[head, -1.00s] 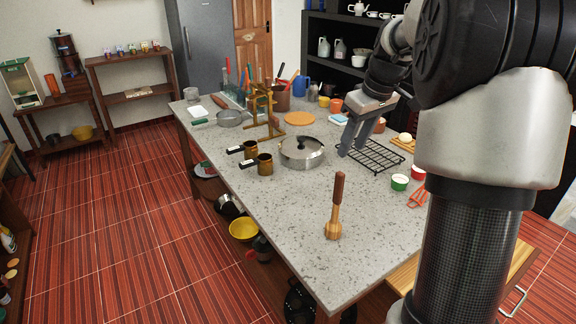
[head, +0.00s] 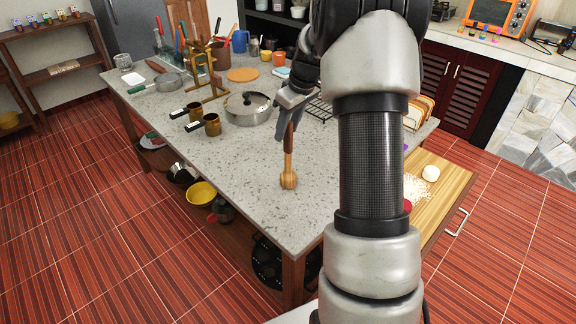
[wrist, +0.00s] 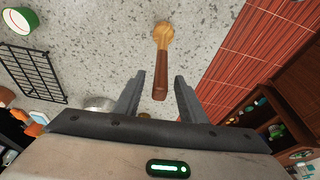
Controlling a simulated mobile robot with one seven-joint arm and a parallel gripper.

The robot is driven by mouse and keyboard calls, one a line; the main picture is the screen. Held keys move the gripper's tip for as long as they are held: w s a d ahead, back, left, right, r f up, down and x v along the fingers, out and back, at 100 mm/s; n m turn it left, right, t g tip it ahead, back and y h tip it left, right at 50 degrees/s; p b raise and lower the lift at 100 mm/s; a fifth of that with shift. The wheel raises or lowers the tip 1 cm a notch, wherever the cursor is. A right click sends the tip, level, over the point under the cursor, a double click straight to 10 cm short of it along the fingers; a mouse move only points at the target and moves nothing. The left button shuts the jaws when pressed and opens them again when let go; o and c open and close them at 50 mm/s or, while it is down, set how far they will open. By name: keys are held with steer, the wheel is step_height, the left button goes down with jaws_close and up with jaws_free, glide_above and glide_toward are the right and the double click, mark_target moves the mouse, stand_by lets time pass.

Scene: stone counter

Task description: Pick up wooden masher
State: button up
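The wooden masher (head: 288,179) stands upright on the stone counter (head: 240,202), its pale round head down and its dark brown handle up. In the wrist view, the masher's handle (wrist: 161,68) points toward the camera, with its end lying in the gap between the two fingers. My gripper (head: 283,133) is at the handle in the head view, partly covering it. In the wrist view my gripper (wrist: 159,78) is open, with a visible gap on both sides of the handle.
A lidded steel pot (head: 248,110) and two brown mugs (head: 212,125) stand behind and left of the masher. A black wire rack (wrist: 33,68) lies nearby. The counter's front edge is close; the surface around the masher is clear.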

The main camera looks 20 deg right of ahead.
mark_target(285, 139)
steer(key=x, duration=0.4)
steer(key=shift+d+f, duration=0.1)
steer(key=shift+f, duration=0.3)
jaws_close()
steer(key=shift+r, duration=0.1)
